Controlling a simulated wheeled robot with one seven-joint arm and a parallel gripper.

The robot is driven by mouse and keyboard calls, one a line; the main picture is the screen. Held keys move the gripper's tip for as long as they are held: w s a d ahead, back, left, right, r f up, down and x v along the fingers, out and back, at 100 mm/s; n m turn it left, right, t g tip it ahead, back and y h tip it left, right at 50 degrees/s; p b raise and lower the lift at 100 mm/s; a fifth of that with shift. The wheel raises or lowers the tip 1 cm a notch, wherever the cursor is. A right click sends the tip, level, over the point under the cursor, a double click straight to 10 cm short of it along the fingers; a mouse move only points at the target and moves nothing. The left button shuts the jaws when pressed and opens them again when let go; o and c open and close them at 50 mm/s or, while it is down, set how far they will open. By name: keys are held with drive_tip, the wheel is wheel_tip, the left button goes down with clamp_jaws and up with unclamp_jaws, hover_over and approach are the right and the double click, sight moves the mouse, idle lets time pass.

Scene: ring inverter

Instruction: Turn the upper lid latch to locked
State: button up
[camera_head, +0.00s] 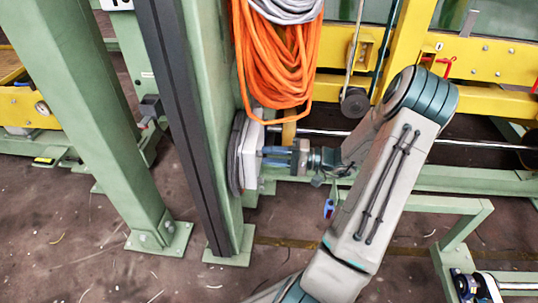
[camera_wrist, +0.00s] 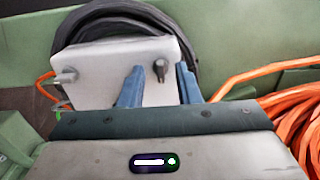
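A pale grey box with a lid (camera_wrist: 110,85) is fixed to the green post; in the head view the box (camera_head: 251,160) shows edge-on. The upper lid latch (camera_wrist: 161,68), a small dark grey knob, sits at the right end of the lid in the wrist view. A second latch (camera_wrist: 66,76) sits at the left end. My gripper (camera_head: 265,156) has two blue fingers apart at the lid, one on each side of the upper latch in the wrist view. I cannot tell whether either finger touches it. The latch is hidden in the head view.
An orange cable coil (camera_head: 272,60) hangs from the green post (camera_head: 215,130) just above the box and my gripper. A black cable ring (camera_wrist: 130,15) lies behind the box. Yellow beams (camera_head: 480,60) and a metal rod (camera_head: 470,143) stand to the right.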

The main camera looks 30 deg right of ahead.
drive_tip(key=p+v, duration=0.3)
drive_tip(key=v, duration=1)
drive_tip(key=shift+r, duration=0.1)
drive_tip(key=s+a+r+n+g+h+p, duration=0.1)
drive_tip(key=a+r+n+g+h+p, duration=0.35)
drive_tip(key=a+r+g+p, duration=1.1)
drive_tip(key=s+a+r+t+h+p, duration=0.2)
drive_tip(key=r+p, duration=0.3)
drive_tip(key=r, duration=0.5)
drive_tip(key=s+a+r+n+t+h+p, duration=0.1)
drive_tip(key=s+a+r+t+h+p, duration=0.2)
drive_tip(key=r, duration=0.7)
drive_tip(key=s+a+r+n+t+h+p, duration=0.1)
drive_tip(key=s+a+r+t+h+p, duration=0.2)
drive_tip(key=r+p, duration=0.5)
wheel_tip(320, 180, up, 3)
drive_tip(key=shift+s+a+f+h+p, duration=0.1)
drive_tip(key=shift+s+a+h+p, duration=0.35)
drive_tip(key=shift+a+h, duration=0.75)
drive_tip(key=shift+s+d, duration=0.15)
drive_tip(key=shift+s, duration=0.1)
